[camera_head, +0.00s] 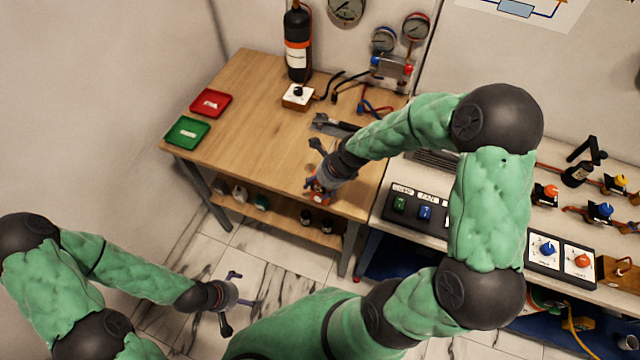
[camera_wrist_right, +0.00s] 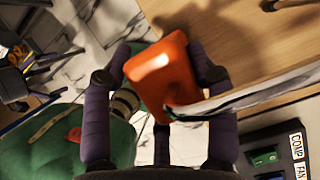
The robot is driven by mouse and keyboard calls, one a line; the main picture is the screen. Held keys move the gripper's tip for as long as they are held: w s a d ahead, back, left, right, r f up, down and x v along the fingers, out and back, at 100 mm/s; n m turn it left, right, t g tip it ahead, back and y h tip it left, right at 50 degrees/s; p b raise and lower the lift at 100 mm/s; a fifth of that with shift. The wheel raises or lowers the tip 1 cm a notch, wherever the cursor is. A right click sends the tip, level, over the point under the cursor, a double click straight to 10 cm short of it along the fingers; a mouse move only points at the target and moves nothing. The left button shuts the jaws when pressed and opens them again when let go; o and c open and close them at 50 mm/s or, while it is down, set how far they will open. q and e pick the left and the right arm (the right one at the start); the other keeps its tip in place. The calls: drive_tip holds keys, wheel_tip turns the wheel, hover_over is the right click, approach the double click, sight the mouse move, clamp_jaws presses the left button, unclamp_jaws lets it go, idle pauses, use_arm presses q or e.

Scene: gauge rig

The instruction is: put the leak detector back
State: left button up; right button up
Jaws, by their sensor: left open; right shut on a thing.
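The leak detector, an orange-red body (camera_wrist_right: 160,75), is between the two fingers of my right gripper (camera_wrist_right: 165,82) in the right wrist view. In the head view my right gripper (camera_head: 318,178) is at the front right part of the wooden table, and only a little orange of the detector (camera_head: 321,197) shows past the fingers. I cannot tell whether the detector touches the table. My left gripper (camera_head: 242,290) is open and empty, low over the tiled floor, away from the table.
The wooden table (camera_head: 250,125) bears a green tray (camera_head: 187,132), a red tray (camera_head: 211,102), a black cylinder (camera_head: 297,45), a white box with a black knob (camera_head: 298,96) and a dark grey item (camera_head: 333,125). A switch panel (camera_head: 412,207) stands right of it. The table's middle is clear.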

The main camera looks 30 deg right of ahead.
drive_tip(key=shift+f, duration=0.15)
drive_tip(key=o, duration=1.6)
drive_tip(key=p+v, duration=0.3)
drive_tip(key=v, duration=0.9)
